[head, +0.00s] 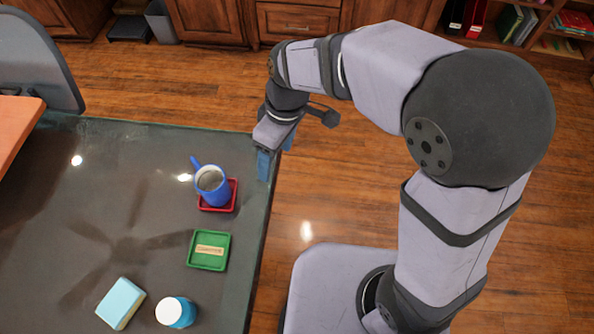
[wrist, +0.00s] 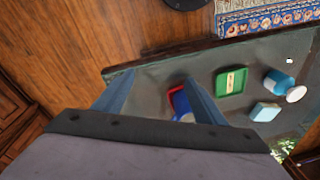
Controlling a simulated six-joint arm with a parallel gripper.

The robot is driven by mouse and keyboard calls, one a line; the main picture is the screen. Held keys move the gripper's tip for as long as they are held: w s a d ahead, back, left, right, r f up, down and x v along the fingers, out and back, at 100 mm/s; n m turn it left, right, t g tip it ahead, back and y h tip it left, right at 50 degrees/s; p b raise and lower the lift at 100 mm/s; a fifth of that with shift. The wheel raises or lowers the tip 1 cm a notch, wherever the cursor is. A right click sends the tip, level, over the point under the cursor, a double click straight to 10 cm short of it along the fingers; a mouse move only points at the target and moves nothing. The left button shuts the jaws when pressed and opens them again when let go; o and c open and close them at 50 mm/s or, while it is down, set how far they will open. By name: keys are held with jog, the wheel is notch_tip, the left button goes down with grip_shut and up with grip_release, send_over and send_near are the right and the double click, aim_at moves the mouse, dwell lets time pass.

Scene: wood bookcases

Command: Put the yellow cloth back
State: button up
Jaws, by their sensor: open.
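I see no yellow cloth in either view. A green square tray (head: 193,256) with a small tan label lies on the dark table, and it also shows in the wrist view (wrist: 221,90). The label is too small to read. My gripper (head: 266,164) is over the table's right edge, beside the blue mug, pointing down and apart from it. In the wrist view my gripper (wrist: 160,92) shows two blue fingers spread apart with nothing held between them.
A blue mug (head: 211,190) stands on a red tray (head: 233,196). A light blue sponge (head: 121,299) and a blue bottle with a white cap (head: 173,311) are near the front of the table (head: 110,200). A grey chair (head: 35,60) is at the left. The table's middle is clear.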

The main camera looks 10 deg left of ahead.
jog(key=s+d+f+m, duration=0.1)
jog(key=s+d+m, duration=0.1)
jog(key=d+m, duration=0.5)
jog(key=s+d+f+m+h, duration=0.1)
jog(key=d+m, duration=0.5)
jog(key=d, duration=1.2)
jog(key=shift+s+f+m+t+h, duration=0.3)
jog(key=shift+s+f+m+t, duration=0.15)
jog(key=shift+s, duration=0.6)
notch_tip(320, 180, up, 5)
jog(key=p, duration=0.5)
jog(key=shift+a, duration=0.1)
